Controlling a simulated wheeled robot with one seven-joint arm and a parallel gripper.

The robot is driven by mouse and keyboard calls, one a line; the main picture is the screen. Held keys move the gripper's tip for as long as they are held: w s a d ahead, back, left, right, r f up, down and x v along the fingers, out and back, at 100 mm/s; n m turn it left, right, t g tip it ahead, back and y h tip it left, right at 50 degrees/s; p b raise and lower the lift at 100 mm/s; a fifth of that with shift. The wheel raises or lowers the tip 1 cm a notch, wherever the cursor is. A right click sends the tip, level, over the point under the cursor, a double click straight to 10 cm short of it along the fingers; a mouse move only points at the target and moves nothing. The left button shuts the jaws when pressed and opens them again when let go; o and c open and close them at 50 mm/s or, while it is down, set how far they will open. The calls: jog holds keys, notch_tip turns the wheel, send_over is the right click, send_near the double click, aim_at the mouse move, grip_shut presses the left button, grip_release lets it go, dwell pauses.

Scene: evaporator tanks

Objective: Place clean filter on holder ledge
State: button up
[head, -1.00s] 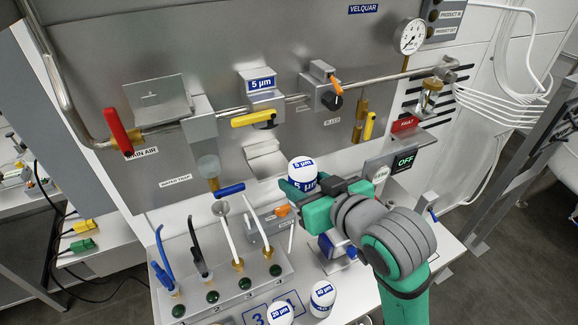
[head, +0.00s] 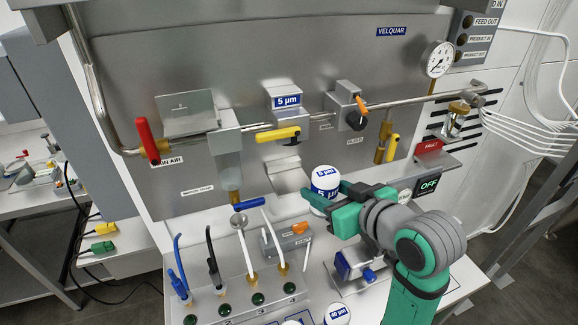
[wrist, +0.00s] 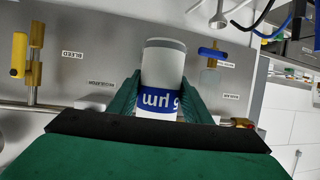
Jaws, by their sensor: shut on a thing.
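A white filter cartridge (head: 325,178) with a blue "5 µm" band is held by my gripper (head: 322,198), which is shut on it, in front of the steel panel. In the wrist view the filter (wrist: 163,72) stands between the two green fingers of my gripper (wrist: 163,95). The steel holder ledge (head: 289,180) projects from the panel under the holder head (head: 285,101) labelled "5 µm". The filter is to the right of the ledge in the head view and appears apart from it; the exact depth gap cannot be told.
A yellow valve handle (head: 278,134) sticks out above the ledge. A blue-handled valve (head: 248,204) is at lower left of the ledge. Flexible tubes rise from a block (head: 240,300) on the bench. A "40 µm" cartridge (head: 338,315) stands at the front edge.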

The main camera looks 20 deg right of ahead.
jog(key=w, duration=0.4)
jog(key=w+a, duration=0.1)
jog(key=w, duration=0.3)
jog(key=w+a, duration=0.1)
jog(key=w, duration=0.2)
jog(key=shift+w+a, duration=0.25)
jog(key=shift+w, duration=0.15)
jog(key=x, duration=0.3)
jog(key=shift+w+r, duration=0.15)
jog(key=shift+w, duration=0.05)
jog(key=shift+c, duration=0.5)
jog(key=shift+s+f, duration=0.1)
jog(key=shift+f, duration=0.2)
jog(key=shift+d+f, duration=0.1)
jog(key=o, duration=1.4)
jog(key=shift+s, duration=0.1)
jog(key=shift+c, duration=0.2)
